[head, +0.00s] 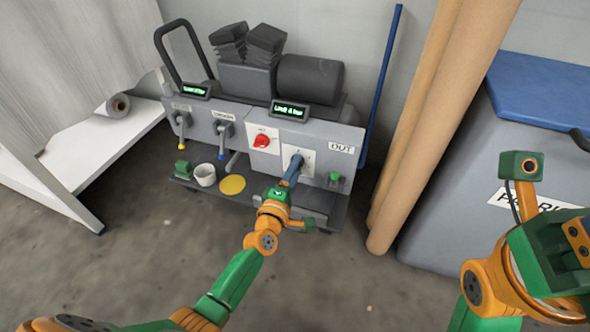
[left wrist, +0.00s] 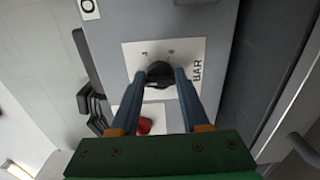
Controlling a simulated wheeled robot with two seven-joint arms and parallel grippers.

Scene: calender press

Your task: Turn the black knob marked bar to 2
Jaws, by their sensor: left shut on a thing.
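The black knob (left wrist: 159,72) sits on a white plate (left wrist: 190,52) marked BAR in the left wrist view. Blue fingers of my left gripper (left wrist: 166,78) are on either side of the knob, shut on it. In the head view my left gripper (head: 293,168) reaches the white plate (head: 308,158) on the machine front and mostly hides the knob. The plate's scale marks are too small to read surely. My right gripper is not clearly seen; my right arm is at the lower right of the head view.
A red switch (head: 262,141) is left of the plate, and a display (head: 290,110) reading "Limit 4 bar" is above. Brown rolls (head: 420,130) and a grey bin (head: 440,190) stand at right.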

